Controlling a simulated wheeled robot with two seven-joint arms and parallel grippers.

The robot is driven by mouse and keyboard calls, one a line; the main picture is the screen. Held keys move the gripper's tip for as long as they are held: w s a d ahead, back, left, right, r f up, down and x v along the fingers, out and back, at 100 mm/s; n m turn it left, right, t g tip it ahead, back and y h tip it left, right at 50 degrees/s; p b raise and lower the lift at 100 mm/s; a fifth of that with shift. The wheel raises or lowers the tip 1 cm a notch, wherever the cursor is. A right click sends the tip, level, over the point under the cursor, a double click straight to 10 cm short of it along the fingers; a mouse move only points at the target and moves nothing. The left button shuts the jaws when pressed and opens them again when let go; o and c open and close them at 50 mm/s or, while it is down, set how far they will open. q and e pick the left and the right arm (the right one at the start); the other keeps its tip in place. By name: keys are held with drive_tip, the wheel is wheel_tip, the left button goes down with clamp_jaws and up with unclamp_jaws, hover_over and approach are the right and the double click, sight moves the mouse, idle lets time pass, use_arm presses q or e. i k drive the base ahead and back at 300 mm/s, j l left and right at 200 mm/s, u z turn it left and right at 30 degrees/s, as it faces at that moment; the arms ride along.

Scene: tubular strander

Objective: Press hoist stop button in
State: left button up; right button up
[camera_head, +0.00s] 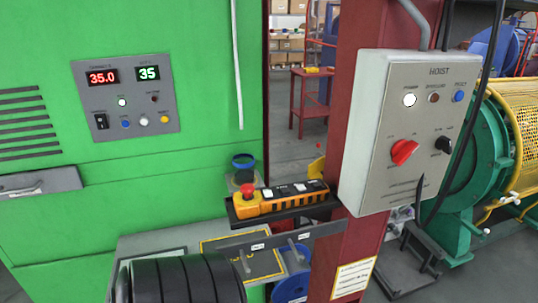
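A yellow and black hoist pendant (282,204) lies in a dark holder (285,215) fixed beside the dark red column. A red mushroom-shaped stop button (248,189) sits at the pendant's left end; I cannot tell from here whether it is pressed in. Lighter buttons lie along the pendant to its right. A grey box labelled HOIST (385,185) is mounted on the column, with a red rotary knob (403,151), a black knob (444,145) and small lamps. Neither of my grippers shows in the view.
A green cabinet (200,170) with a display panel (150,118) stands on the left. A black ribbed cylinder (187,280) and a grey ledge lie below the pendant. The red column (352,250) stands behind the box. Green and yellow machinery (515,120) is at right.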

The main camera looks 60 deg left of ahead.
sight(247, 189)
drive_tip(key=u, duration=1.95)
